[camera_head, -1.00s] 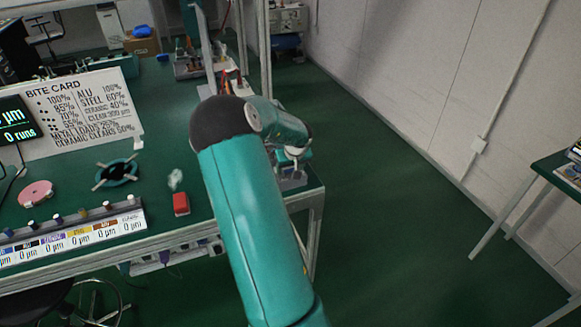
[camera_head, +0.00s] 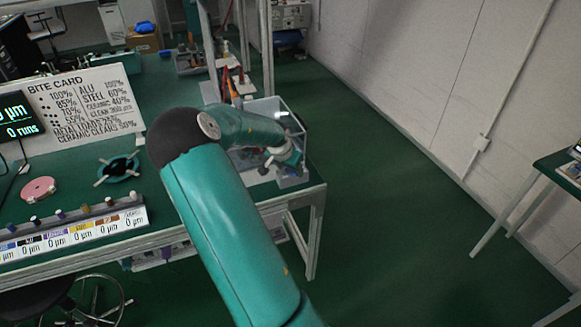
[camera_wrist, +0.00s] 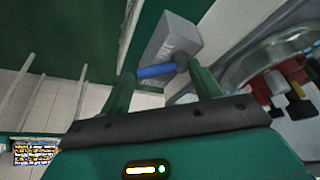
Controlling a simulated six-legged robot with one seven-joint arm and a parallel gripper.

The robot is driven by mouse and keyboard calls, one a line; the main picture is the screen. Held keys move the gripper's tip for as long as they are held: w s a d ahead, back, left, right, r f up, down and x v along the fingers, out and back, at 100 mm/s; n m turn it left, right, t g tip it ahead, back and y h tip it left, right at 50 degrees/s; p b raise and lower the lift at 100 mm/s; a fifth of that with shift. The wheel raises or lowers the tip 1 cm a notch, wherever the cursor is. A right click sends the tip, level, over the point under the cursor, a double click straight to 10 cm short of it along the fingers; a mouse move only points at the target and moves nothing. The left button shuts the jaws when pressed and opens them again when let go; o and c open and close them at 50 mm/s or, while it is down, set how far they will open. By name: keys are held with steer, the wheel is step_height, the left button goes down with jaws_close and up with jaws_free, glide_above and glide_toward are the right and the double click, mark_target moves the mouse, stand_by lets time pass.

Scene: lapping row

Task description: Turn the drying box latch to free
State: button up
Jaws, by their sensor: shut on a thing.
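The clear drying box (camera_head: 285,112) stands at the right end of the green bench, partly hidden by my arm. My gripper (camera_head: 268,163) is at its front, small and partly blurred in the head view. In the wrist view, my gripper (camera_wrist: 160,82) has a blue bar (camera_wrist: 156,71) between its two green fingers and is shut on it. The bar looks like the latch handle and lies beside a grey block (camera_wrist: 172,38) with faint marks. Which way the latch is set cannot be read.
The bench's right edge (camera_head: 318,190) is close to my arm, with open green floor beyond. A bite card board (camera_head: 85,105), a pink disc (camera_head: 38,189) and a labelled rack (camera_head: 80,232) stand to the left. A pale wall (camera_head: 430,90) runs along the right.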

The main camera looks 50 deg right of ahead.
steer(key=shift+a+m+g, duration=0.25)
steer(key=shift+m+g, duration=0.05)
steer(key=shift+m, duration=0.5)
steer(key=o, duration=1)
steer(key=shift+a, duration=0.1)
steer(key=shift+c, duration=0.2)
